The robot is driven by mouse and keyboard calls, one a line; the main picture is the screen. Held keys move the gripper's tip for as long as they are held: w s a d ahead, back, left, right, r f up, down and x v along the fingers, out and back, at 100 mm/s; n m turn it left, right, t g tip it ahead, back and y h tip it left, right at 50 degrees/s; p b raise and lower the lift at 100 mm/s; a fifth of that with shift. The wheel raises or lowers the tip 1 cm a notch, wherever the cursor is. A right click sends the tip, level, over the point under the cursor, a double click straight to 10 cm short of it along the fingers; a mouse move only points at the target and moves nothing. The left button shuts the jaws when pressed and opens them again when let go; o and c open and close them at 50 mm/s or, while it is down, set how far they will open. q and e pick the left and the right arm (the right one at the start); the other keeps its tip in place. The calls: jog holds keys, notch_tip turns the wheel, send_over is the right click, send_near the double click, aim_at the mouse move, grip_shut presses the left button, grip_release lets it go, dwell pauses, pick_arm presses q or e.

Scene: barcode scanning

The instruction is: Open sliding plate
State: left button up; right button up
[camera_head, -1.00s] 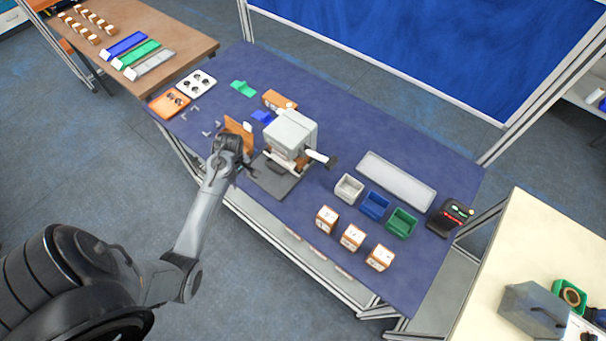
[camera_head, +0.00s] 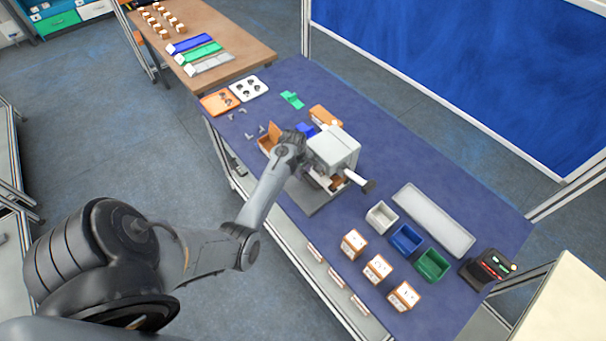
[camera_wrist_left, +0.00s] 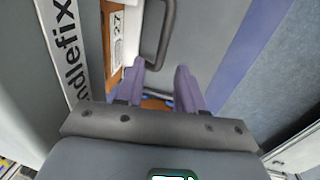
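A grey box-shaped machine (camera_head: 334,150) stands on the blue table, with a grey flat plate (camera_head: 318,202) at its front. In the left wrist view the plate (camera_wrist_left: 208,35) fills the upper middle and carries a dark bent handle (camera_wrist_left: 167,30). My left gripper (camera_wrist_left: 160,68) has its two purple fingers apart, with nothing seen clamped between them. The handle's lower end lies close to the left fingertip; I cannot tell if they touch. In the head view my left gripper (camera_head: 300,150) is at the machine's left front, its fingertips hidden. My right gripper is not in view.
An orange-brown box (camera_head: 270,136) stands left of my gripper. Grey (camera_head: 381,217), blue (camera_head: 406,238) and green (camera_head: 432,264) bins and several labelled boxes (camera_head: 377,268) stand to the right.

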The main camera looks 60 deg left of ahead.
pick_arm(q)
jog(key=shift+w+f, duration=0.15)
jog(key=shift+f, duration=0.55)
jog(key=shift+w+f, duration=0.1)
jog(key=shift+f, duration=0.55)
grip_shut()
